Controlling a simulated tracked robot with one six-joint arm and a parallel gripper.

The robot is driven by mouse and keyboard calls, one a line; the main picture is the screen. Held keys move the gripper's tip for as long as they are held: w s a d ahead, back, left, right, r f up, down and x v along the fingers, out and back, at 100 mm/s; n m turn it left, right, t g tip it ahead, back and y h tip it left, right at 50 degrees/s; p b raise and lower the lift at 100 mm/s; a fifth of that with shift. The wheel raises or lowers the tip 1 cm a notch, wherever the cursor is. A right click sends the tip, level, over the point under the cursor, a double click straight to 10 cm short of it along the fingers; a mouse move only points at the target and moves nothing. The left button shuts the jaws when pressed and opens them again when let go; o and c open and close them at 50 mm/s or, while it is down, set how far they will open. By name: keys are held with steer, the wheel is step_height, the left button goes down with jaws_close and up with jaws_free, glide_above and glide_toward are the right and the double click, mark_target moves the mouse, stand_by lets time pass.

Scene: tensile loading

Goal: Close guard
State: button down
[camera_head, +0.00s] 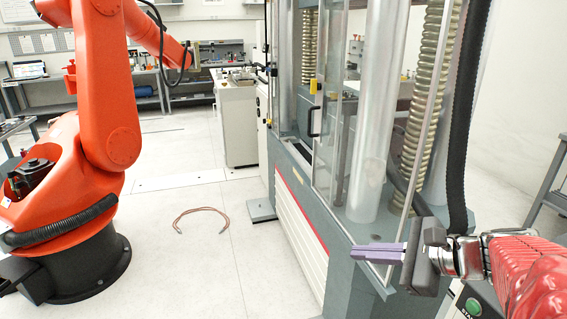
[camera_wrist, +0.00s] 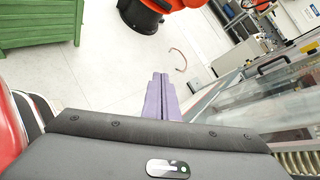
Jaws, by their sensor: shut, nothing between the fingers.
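The guard (camera_head: 328,130) is a clear panel in a metal frame on the front of the grey testing machine (camera_head: 300,215). It has a black handle (camera_head: 313,121) and a yellow block above it. The panel appears swung or slid aside at the left, and the columns show at the machine's open right part. In the wrist view the guard (camera_wrist: 255,85) lies at the right with its black handle (camera_wrist: 272,66). My gripper (camera_head: 353,253) has purple fingers, shut and empty, low in front of the machine's right part. The fingers also show in the wrist view (camera_wrist: 160,78), apart from the handle.
A large orange robot arm (camera_head: 100,110) on a black base stands at the left. A bent copper-coloured rod or cable (camera_head: 201,211) lies on the floor. A green crate (camera_wrist: 38,22) shows in the wrist view.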

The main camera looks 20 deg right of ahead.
mark_target(416, 175)
steer(key=s+d+r+m+t+h, duration=0.3)
steer(key=d+m, duration=0.3)
steer(key=d, duration=0.3)
steer(key=s+d+r+m+t+h, duration=0.3)
steer(key=d+r+m+t, duration=0.2)
steer(key=d, duration=0.5)
steer(key=shift+s+r+m, duration=0.2)
steer(key=shift+r+m, duration=0.3)
steer(key=shift+m, duration=0.1)
steer(key=shift+w+a, duration=0.2)
steer(key=shift+w, duration=6.85)
steer(key=shift+d, duration=0.1)
